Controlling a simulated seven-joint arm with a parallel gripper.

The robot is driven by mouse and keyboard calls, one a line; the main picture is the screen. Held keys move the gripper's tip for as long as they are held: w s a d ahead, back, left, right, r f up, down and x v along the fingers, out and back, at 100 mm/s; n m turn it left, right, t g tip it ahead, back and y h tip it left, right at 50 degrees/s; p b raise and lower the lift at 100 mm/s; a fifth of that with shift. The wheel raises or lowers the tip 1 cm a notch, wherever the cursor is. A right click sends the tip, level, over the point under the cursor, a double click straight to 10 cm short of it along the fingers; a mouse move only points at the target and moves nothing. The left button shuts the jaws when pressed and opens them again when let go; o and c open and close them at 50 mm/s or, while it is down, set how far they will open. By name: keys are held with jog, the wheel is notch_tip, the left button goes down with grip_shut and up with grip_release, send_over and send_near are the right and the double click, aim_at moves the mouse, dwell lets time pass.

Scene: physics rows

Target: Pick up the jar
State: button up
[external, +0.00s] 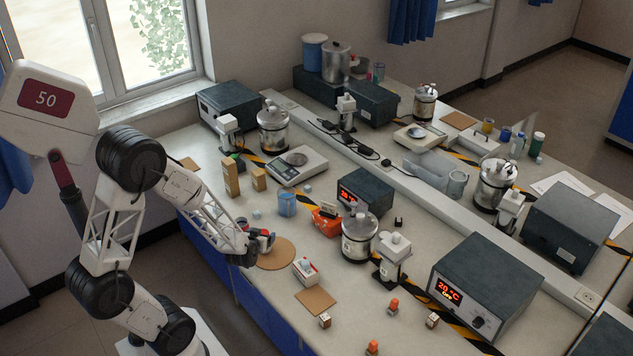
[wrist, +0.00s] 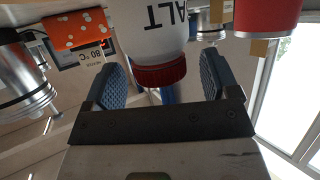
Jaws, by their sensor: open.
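A white jar (wrist: 155,30) with black letters reading "ALT" and a ribbed red lid (wrist: 160,74) shows in the wrist view, where the picture appears upside down. The jar's lid lies between the two blue-grey pads of my gripper (wrist: 160,66). The pads stand apart, with a visible gap on each side of the lid. In the external view my gripper (external: 262,242) is low over the left edge of the bench, by a round brown mat (external: 277,256). Small red patches show at the fingers there, but I cannot clearly make out the jar.
A red cylinder (wrist: 267,18) and an orange spotted object (wrist: 78,28) are near the jar. On the bench are a blue cup (external: 287,204), wooden blocks (external: 231,177), a red-and-white box (external: 306,271) and a glass vessel (external: 359,238). A square brown mat (external: 315,301) lies in front.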

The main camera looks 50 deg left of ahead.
jog(key=shift+w+a+f, duration=0.3)
jog(key=shift+w+a, duration=0.05)
jog(key=shift+w, duration=0.15)
jog(key=shift+c, duration=0.5)
jog(key=c, duration=1.1)
jog(key=shift+o, duration=0.2)
jog(key=shift+r, duration=0.15)
jog(key=shift+c, duration=0.7)
jog(key=shift+r, duration=0.8)
jog(key=shift+s+r, duration=0.15)
jog(key=shift+r, duration=0.8)
jog(key=s+d, duration=0.1)
jog(key=s, duration=0.4)
jog(key=s+d+r, duration=0.1)
jog(key=s+d, duration=0.1)
jog(key=s, duration=0.2)
jog(key=s+d, duration=0.2)
jog(key=s, duration=0.3)
jog(key=shift+s+r, duration=0.15)
jog(key=shift+s, duration=0.15)
jog(key=shift+s, duration=0.1)
